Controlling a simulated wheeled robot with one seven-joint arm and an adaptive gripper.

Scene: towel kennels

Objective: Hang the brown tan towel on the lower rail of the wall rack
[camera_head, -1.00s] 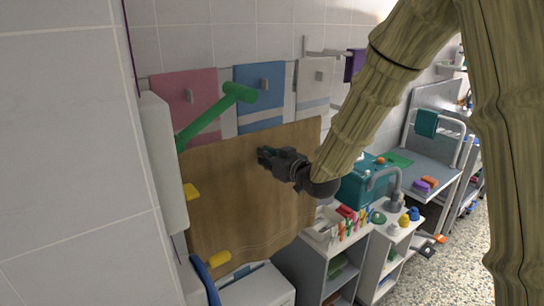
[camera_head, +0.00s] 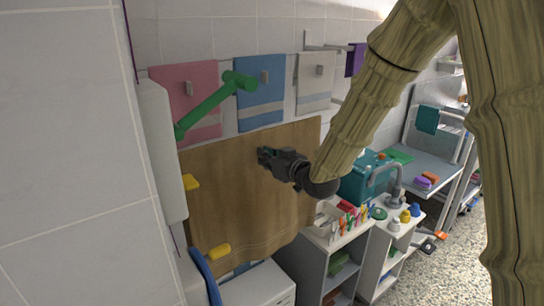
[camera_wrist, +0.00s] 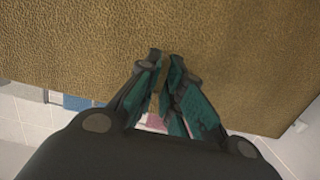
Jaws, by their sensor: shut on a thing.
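The brown tan towel (camera_head: 235,195) hangs spread out like a sheet in the middle of the head view, in front of the back wall. My gripper (camera_head: 264,157) is shut on it near its upper part. In the wrist view the towel (camera_wrist: 160,30) fills the upper picture and my fingertips (camera_wrist: 165,62) pinch a fold of it. On the wall behind, pink (camera_head: 188,95), blue (camera_head: 261,90) and white (camera_head: 314,82) towels hang in a row. A white rail piece (camera_head: 325,47) shows at the upper right; the rack's lower rail is mostly hidden and I cannot make it out.
A shelf unit (camera_head: 345,240) with bottles, a tap (camera_head: 385,180) and a teal box (camera_head: 362,178) stand right.

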